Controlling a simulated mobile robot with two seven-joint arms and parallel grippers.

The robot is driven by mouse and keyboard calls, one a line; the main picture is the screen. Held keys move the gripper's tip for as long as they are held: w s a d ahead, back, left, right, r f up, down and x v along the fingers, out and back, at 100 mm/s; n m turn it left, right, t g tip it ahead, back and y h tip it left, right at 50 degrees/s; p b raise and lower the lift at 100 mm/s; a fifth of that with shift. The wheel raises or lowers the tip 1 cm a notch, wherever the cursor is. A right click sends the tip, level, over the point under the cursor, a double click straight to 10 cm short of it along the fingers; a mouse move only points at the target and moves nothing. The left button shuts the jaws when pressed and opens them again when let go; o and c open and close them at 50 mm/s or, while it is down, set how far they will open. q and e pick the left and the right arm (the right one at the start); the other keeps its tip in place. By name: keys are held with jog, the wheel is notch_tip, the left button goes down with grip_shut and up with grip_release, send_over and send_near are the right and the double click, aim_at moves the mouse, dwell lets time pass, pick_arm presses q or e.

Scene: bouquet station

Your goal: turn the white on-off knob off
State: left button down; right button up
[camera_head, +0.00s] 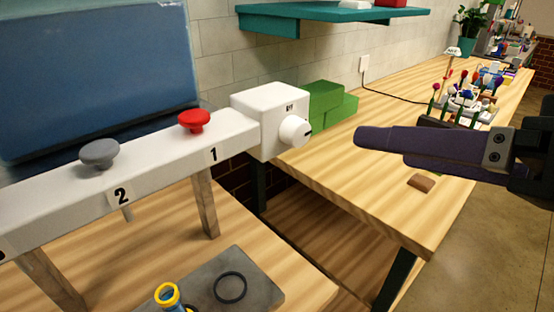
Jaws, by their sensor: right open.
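The white on-off knob (294,130) sticks out from the lower right face of a white box (270,105) at the end of a white beam. A dark mark shows on the knob's rim, and a small label is above it. My right gripper (362,138) comes in from the right. Its dark purple fingers overlap in this view and point left towards the knob. They are open and empty, and their tips are apart from the knob, a short way to its right. My left gripper is not in view.
The white beam (60,192) carries a red button (194,121) and a grey button (100,153). Green blocks (335,105) stand behind the box. A grey plate (255,270) holds dark rings. A brown piece (421,183) lies on the right table (400,215); flowers (465,95) stand farther back.

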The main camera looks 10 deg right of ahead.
aim_at(303, 134)
pick_arm(q)
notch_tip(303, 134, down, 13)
jog(key=b, duration=1)
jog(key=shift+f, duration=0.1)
pick_arm(e)
notch_tip(303, 134, down, 5)
jog(key=w+m+t+y, duration=0.1)
jog(key=w+t+y, duration=0.1)
jog(key=t+y, duration=0.1)
pick_arm(q)
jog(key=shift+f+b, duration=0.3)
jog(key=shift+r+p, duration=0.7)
jog(key=shift+p, duration=0.05)
pick_arm(e)
jog(key=shift+m, duration=0.4)
jog(key=x, duration=1)
jog(key=shift+a+r, duration=0.25)
jog(key=shift+a, duration=0.1)
grip_shut()
